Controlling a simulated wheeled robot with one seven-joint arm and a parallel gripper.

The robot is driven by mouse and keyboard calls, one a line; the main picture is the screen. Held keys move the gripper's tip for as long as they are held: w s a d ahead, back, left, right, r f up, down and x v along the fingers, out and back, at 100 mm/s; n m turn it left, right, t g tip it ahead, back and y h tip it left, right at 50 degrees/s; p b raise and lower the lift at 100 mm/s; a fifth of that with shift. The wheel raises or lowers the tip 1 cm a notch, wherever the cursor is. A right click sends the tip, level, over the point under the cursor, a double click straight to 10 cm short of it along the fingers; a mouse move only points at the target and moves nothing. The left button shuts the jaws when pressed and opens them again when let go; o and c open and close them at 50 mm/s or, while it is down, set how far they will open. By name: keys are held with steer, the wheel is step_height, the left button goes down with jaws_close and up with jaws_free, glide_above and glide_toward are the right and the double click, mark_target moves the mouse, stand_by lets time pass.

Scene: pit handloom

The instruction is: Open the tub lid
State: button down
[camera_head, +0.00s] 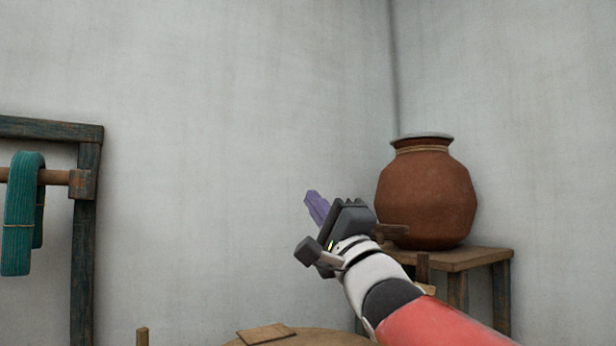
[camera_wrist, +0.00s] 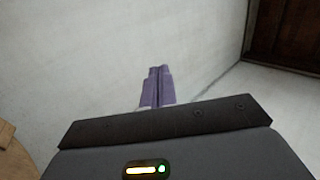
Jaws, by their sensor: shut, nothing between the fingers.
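A round, light wooden top (camera_head: 310,339) shows only by its far edge at the bottom of the head view, with a flat wooden piece (camera_head: 265,333) on it. It may be the tub lid, but I cannot tell, as most of it is out of frame. My gripper (camera_head: 312,199) is raised above it, in front of the wall, with its purple fingers shut and empty. In the wrist view the gripper (camera_wrist: 159,72) points at bare wall, and a wooden edge (camera_wrist: 14,153) shows at the lower left, apart from the fingers.
A brown clay pot (camera_head: 427,195) stands on a wooden stand (camera_head: 455,259) in the corner, right of my gripper. A wooden frame (camera_head: 85,240) with teal yarn (camera_head: 20,215) is at the left. A dark wooden panel (camera_wrist: 286,35) shows in the wrist view.

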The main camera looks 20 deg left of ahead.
steer(key=p+x, duration=0.1)
steer(key=x, duration=0.7)
steer(key=shift+p, duration=0.4)
steer(key=shift+w+a+f, duration=0.1)
steer(key=shift+a, duration=0.05)
stand_by(0.8)
